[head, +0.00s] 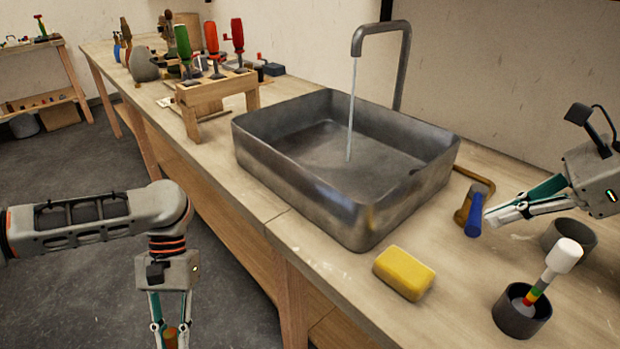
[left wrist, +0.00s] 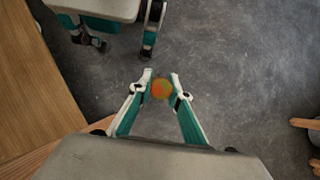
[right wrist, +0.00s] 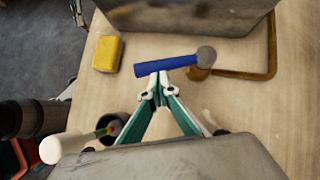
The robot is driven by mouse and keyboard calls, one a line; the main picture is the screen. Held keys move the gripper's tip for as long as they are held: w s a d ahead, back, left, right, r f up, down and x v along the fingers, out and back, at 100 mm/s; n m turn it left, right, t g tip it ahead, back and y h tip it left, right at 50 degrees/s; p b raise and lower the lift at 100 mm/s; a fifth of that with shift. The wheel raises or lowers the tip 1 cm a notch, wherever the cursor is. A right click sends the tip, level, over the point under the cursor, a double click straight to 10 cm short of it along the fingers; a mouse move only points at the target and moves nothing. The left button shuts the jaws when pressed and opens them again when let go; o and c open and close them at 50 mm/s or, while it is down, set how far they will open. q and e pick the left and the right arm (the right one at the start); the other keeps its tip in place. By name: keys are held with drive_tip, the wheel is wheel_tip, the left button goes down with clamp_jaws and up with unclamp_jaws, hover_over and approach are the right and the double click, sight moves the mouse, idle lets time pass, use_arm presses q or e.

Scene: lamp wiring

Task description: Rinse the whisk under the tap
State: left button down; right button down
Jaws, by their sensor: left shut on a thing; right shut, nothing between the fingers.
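My left gripper (left wrist: 161,80) is shut on a slim brown handle (head: 171,337). A thin water stream (head: 351,110) runs from the grey tap (head: 381,27) into the metal basin (head: 400,203). My right gripper (right wrist: 158,90) is shut and empty, close beside the blue lever (right wrist: 165,65) on a brass pipe; I cannot tell whether they touch.
A yellow sponge (head: 404,272) lies in front of the basin. A dark cup (head: 521,318) holds a white-topped striped stick (head: 548,275); another dark cup (head: 569,237) stands behind. A wooden tool rack (head: 215,93) stands left of the basin. The air above the basin is clear, except for the tap.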

idle(0.3)
use_arm(q)
drive_tip(key=f, duration=0.1)
drive_tip(key=s+f+b, duration=0.1)
drive_tip(key=f, duration=0.1)
drive_tip(key=shift+f+g+b, duration=0.25)
drive_tip(key=shift+g+b, duration=0.05)
use_arm(e)
drive_tip(key=shift+w+a+f, duration=0.2)
drive_tip(key=shift+a+f, duration=0.15)
drive_tip(key=shift+a, duration=0.25)
use_arm(q)
drive_tip(key=shift+f, duration=0.2)
use_arm(e)
drive_tip(key=shift+w+a, duration=0.1)
use_arm(q)
drive_tip(key=shift+w+r, duration=0.15)
use_arm(e)
drive_tip(key=shift+r, duration=0.2)
use_arm(q)
drive_tip(key=shift+r, duration=0.15)
use_arm(e)
drive_tip(key=shift+r, duration=0.15)
